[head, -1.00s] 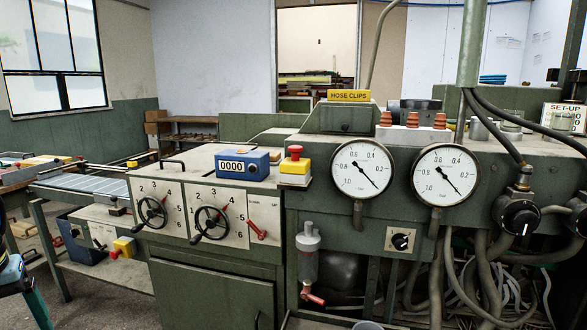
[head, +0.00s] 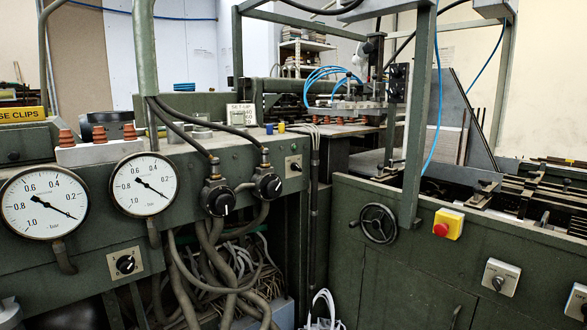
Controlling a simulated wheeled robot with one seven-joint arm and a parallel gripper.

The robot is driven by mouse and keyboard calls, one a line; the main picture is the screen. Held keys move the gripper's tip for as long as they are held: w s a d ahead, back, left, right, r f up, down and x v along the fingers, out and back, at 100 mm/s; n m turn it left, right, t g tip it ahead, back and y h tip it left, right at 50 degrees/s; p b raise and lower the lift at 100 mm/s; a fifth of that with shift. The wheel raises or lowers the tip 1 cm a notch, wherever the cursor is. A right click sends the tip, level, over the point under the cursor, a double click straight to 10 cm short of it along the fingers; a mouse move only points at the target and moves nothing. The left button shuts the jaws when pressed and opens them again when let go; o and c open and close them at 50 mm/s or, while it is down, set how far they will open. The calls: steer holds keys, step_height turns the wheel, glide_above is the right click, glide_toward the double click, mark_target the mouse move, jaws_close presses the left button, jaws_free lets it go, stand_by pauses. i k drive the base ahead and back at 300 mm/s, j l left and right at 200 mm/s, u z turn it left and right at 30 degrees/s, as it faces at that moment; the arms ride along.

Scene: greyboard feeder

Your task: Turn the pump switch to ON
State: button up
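A black rotary switch (head: 125,264) on a pale square plate sits on the green machine front, below and between two round pressure gauges. Its white pointer mark shows, but the plate's lettering is too small to read. A smaller switch (head: 293,166) on a light plate sits further right, near the panel's edge. Two large black knobs, the left knob (head: 219,199) and the right knob (head: 268,186), have hoses above them. I cannot read which control is labelled as the pump switch. My gripper is not in view.
The left gauge (head: 44,204) and right gauge (head: 144,185) stand above the switch. Loose hoses (head: 222,270) hang in an open bay below. At right are a handwheel (head: 378,223), a red-and-yellow emergency stop (head: 448,224) and a grey rotary switch (head: 501,277).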

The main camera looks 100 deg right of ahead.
mark_target(295, 166)
steer(key=z, duration=1.75)
steer(key=l, duration=0.1)
